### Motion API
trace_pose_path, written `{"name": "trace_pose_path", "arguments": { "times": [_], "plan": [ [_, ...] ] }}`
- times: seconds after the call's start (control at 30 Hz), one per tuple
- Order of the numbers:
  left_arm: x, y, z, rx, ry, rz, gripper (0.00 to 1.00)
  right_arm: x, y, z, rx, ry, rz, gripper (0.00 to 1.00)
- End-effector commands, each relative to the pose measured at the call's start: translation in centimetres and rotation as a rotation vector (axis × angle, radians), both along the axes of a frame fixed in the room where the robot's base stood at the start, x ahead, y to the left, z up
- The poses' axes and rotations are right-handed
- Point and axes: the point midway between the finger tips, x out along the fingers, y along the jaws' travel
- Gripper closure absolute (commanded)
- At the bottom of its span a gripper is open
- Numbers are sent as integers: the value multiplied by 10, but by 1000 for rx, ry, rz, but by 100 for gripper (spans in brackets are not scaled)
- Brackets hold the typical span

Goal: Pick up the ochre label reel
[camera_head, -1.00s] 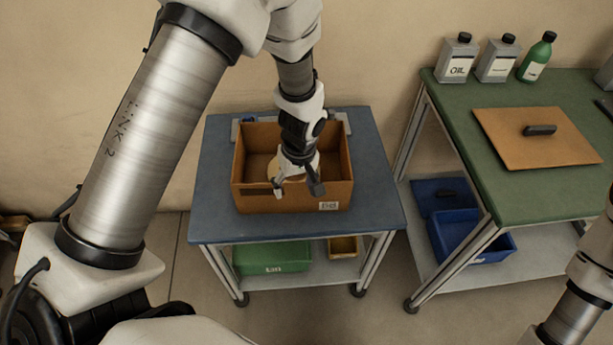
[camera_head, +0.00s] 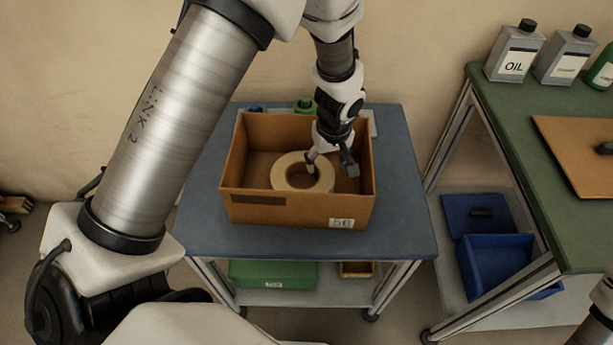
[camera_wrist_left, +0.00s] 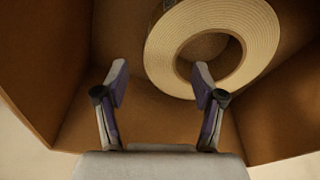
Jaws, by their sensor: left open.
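The ochre label reel (camera_head: 284,179), a pale tan ring with a wide round hole, lies in an open brown cardboard box (camera_head: 285,211). In the left wrist view the reel (camera_wrist_left: 262,42) is at the top, right of centre, cut off by the frame edge. My left gripper (camera_head: 331,170) reaches down into the box at the reel's right side, open and empty. In the left wrist view its right fingertip overlaps the reel's lower edge, and its left fingertip is clear of the reel. Contact cannot be told. My right gripper is out of view.
The box walls stand close around my left gripper. The box sits on a blue-topped cart (camera_head: 405,215), with a green item (camera_head: 304,105) behind it. A green table (camera_head: 510,110) at right holds bottles, including an oil can (camera_head: 514,55). Blue bins (camera_head: 497,265) sit below.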

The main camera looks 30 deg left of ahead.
Motion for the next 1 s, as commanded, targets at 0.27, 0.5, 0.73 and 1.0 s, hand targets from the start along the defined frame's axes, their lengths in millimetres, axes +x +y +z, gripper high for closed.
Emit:
{"name": "trace_pose_path", "arguments": {
  "times": [0.27, 0.5, 0.73, 1.0],
  "plan": [
    [3, 3, -47, -1, 1, -1, 31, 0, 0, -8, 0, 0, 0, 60],
    [4, 4, -50, -1, -1, -1, 31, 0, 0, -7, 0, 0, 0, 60],
    [4, 4, -50, -1, -1, 0, 100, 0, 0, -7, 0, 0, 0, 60],
    [4, 4, -49, -1, -1, 0, 100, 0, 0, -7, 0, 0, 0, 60]
  ]
}}
